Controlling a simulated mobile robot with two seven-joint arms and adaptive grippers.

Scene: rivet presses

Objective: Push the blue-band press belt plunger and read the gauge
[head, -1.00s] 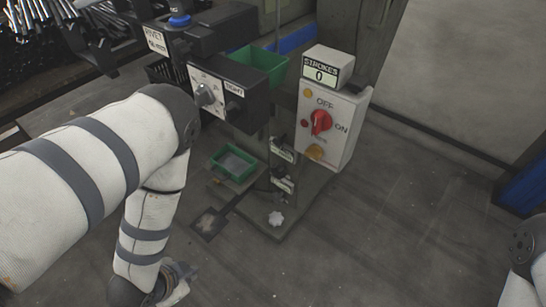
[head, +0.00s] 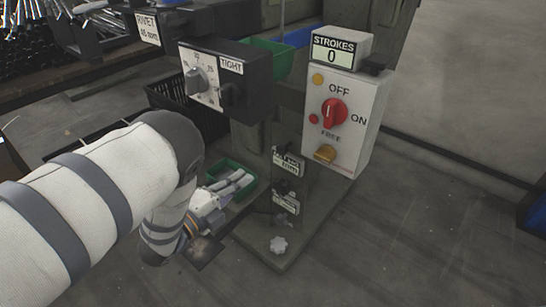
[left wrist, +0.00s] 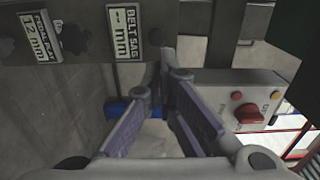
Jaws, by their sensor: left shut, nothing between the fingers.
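My left gripper (head: 240,181) reaches over the green tray at the foot of the press, left of the gauge post. In the left wrist view its two purple-grey fingers (left wrist: 165,62) come together at the tips, shut and empty. Beyond them is the belt sag gauge (left wrist: 125,28), reading dashes and mm. Dark round knobs (left wrist: 75,39) sit beside it; I cannot tell which is the belt plunger. In the head view the upper gauge plate (head: 288,162) is on the post, apart from the fingertips. No blue band shows clearly. My right gripper is not in view.
A pedal slat gauge (left wrist: 43,36) reads 12 mm. The strokes counter (head: 334,53) shows 0, above a white switch box with a red knob (head: 334,113).

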